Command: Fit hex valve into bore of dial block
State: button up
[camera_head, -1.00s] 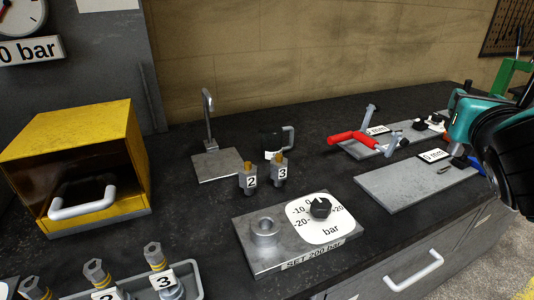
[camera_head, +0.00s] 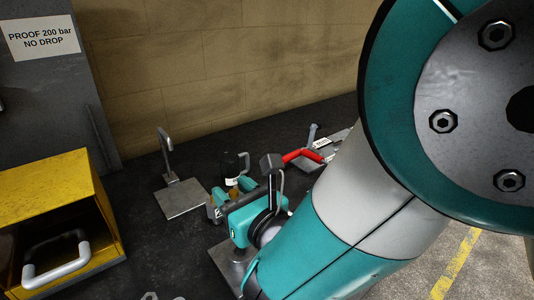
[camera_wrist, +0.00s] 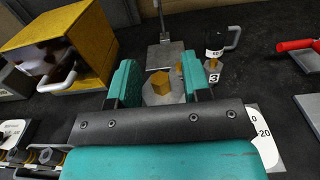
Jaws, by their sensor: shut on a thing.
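The dial block shows as a grey plate (camera_head: 228,262) in the head view, mostly covered by my arm. In the wrist view its white dial face (camera_wrist: 262,132) shows to the right of my gripper. My gripper (camera_wrist: 158,84) has its teal fingers shut on a grey hex valve (camera_wrist: 158,97) with a brass top. Any number on this valve is hidden. My gripper also shows in the head view (camera_head: 214,208), at the block's far edge. The bore is hidden behind my gripper, so I cannot tell whether the valve is in it or above it.
A valve marked 3 (camera_wrist: 213,72) stands just beyond the right finger, near a dark mug (camera_wrist: 215,42). A stand with a flat plate (camera_wrist: 166,55) is behind. A yellow box (camera_wrist: 60,45) and a tray with valves (camera_wrist: 48,157) are at left.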

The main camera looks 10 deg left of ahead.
dwell(0.3)
notch_tip(320, 180, down, 6)
jog(key=b, duration=0.5)
jog(key=shift+r, duration=0.1)
jog(key=shift+f+b, duration=1.95)
jog(key=shift+f, duration=0.15)
dwell(1.5)
jog(key=o, duration=1.2)
jog(key=shift+d+r, duration=0.1)
